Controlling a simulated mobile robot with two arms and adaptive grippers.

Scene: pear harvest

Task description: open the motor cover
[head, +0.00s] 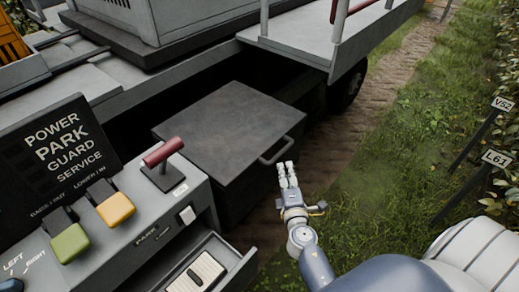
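The motor cover appears to be the dark grey box lid (230,125) in the middle of the head view, lying flat and closed on its box. A dark bar handle (277,152) sticks out from its right front edge. My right gripper (287,167) is just below and right of this handle, with its pale fingers pointing up towards it. The fingers look close together, and I cannot tell whether they are open or shut. A small gap seems to separate them from the handle. My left gripper is not in view.
A control panel (135,215) with a red-handled lever (163,153) and green and yellow switches stands at left. Below it, a drawer (237,272) is open. A platform (320,40) overhangs behind the box. Grass and signposts (484,130) lie to the right.

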